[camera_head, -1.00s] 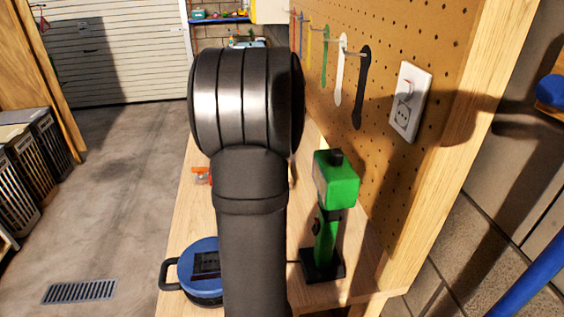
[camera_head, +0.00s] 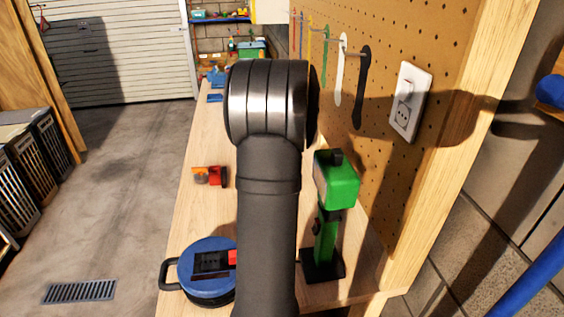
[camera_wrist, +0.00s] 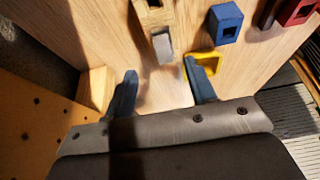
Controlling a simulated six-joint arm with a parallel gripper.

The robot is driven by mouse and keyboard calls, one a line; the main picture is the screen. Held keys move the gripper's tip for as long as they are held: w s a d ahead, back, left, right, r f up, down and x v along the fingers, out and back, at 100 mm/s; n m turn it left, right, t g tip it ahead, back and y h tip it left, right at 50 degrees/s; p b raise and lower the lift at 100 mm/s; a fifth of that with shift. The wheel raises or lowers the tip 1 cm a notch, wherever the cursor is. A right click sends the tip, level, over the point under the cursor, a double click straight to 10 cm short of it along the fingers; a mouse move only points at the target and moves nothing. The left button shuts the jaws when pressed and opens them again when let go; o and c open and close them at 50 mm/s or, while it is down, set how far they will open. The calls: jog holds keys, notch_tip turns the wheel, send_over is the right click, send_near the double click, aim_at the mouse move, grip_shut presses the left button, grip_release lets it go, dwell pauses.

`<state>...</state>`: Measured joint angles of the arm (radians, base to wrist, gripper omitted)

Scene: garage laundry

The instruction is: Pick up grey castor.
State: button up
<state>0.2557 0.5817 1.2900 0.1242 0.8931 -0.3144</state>
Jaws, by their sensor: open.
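My gripper (camera_wrist: 160,68) is open in the wrist view, its two dark fingers spread over the wooden bench top with nothing held between them. A small grey piece (camera_wrist: 162,47) lies just beyond the gap between the fingertips, against a light wooden block (camera_wrist: 153,13). It may be the grey castor, but I cannot tell for sure. A yellow piece (camera_wrist: 204,66) lies close beside the right fingertip. In the head view my arm hides the gripper, and I cannot make out a grey castor there.
The wrist view also shows a blue block (camera_wrist: 226,24) and a red piece (camera_wrist: 298,11). In the head view, a green tool (camera_head: 331,225) stands right of my arm beside the pegboard (camera_head: 420,45). A blue round item (camera_head: 205,262) and an orange-red piece (camera_head: 209,176) lie left.

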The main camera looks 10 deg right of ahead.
jog(key=x, duration=0.7)
jog(key=shift+w+a, duration=0.15)
jog(key=shift+a, duration=0.15)
jog(key=shift+c, duration=0.4)
jog(key=c, duration=1)
